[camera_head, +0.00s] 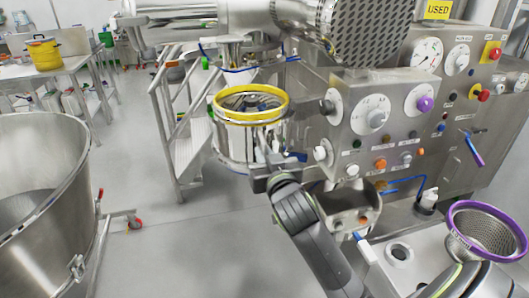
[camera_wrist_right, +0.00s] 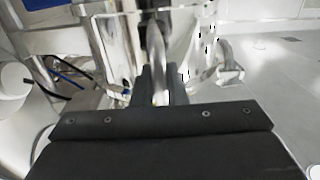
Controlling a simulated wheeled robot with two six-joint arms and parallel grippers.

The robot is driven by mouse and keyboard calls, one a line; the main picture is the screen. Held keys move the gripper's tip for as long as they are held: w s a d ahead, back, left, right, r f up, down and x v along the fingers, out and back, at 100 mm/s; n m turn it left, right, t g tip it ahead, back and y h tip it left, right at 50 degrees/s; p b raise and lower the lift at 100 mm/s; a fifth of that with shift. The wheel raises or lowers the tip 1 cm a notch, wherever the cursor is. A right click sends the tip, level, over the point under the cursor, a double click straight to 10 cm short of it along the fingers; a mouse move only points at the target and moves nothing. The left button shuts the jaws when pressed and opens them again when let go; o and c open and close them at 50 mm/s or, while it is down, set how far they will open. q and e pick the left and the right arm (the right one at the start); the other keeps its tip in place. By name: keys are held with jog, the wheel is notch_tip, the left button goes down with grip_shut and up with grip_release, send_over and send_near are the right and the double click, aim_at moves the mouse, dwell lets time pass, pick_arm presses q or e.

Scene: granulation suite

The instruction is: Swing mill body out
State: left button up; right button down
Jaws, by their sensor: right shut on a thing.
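The mill body (camera_head: 233,148) is a shiny steel cylinder with a yellow ring (camera_head: 282,104) around its open top, in the middle of the head view. It stands beside the control panel. My right gripper (camera_head: 266,165) is at the front of the mill body, low on its side. In the right wrist view, the dark fingers of my right gripper (camera_wrist_right: 160,88) are shut on an upright steel handle (camera_wrist_right: 155,40) in front of the shiny body. The exact contact is partly hidden by the gripper. My left gripper is not in view.
A panel (camera_head: 350,133) with knobs and gauges stands right of the mill body. Steel steps (camera_head: 178,130) stand behind it on the left. A large steel bin (camera_head: 40,190) is at the left. A purple-rimmed sieve (camera_head: 470,242) lies front right. Open floor (camera_head: 185,240) lies between bin and mill.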

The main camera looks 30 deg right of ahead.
jog(key=shift+s+d, duration=0.1)
jog(key=shift+s, duration=0.05)
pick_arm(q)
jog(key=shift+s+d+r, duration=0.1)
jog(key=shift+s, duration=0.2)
pick_arm(e)
jog(key=shift+f, duration=0.1)
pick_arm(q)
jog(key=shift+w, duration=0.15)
pick_arm(e)
jog(key=shift+f, duration=0.1)
jog(key=c, duration=1.8)
grip_release()
jog(key=shift+c, duration=0.2)
jog(key=shift+o, duration=1.3)
jog(key=shift+s+d, duration=0.15)
jog(key=shift+s, duration=0.05)
jog(key=shift+o, duration=0.2)
jog(key=shift+s+d+r, duration=0.1)
jog(key=shift+s+r, duration=0.1)
jog(key=shift+s, duration=0.05)
jog(key=shift+w, duration=0.1)
